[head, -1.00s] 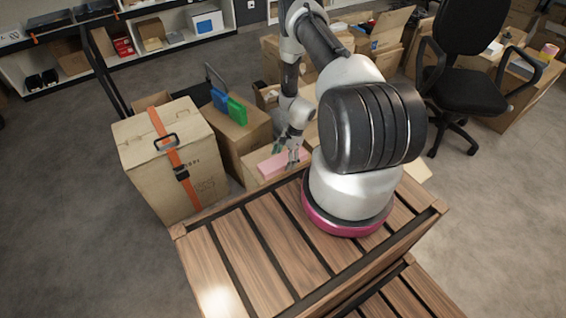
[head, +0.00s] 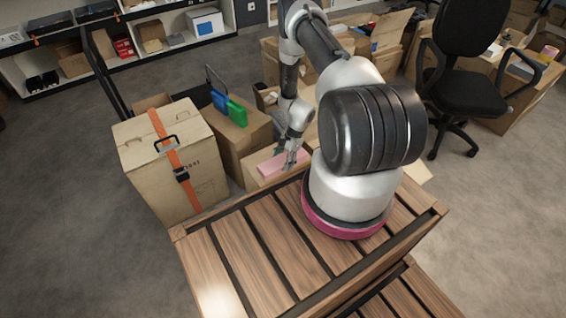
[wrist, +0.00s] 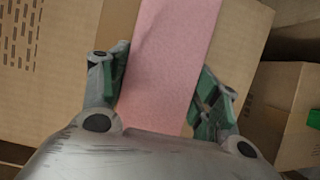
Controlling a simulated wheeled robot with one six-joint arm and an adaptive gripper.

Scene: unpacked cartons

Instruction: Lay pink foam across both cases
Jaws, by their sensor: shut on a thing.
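The pink foam (head: 270,168) is a flat block on top of a low carton behind the wooden slatted crate. My gripper (head: 287,157) is down at it, with a finger on each side of the foam. In the wrist view the foam (wrist: 172,50) runs as a pink strip between the fingertips (wrist: 162,88), which are shut on it. The blue case (head: 219,100) and the green case (head: 237,112) stand side by side on a carton to the left of the foam. A bit of green (wrist: 315,118) shows at the wrist view's right edge.
A large strapped carton (head: 160,190) with a handle stands left of the cases. A thin dark handle frame (head: 209,75) rises just behind them. The slatted wooden crate (head: 240,250) fills the front. More cartons stand behind, with an office chair (head: 470,80) at the right.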

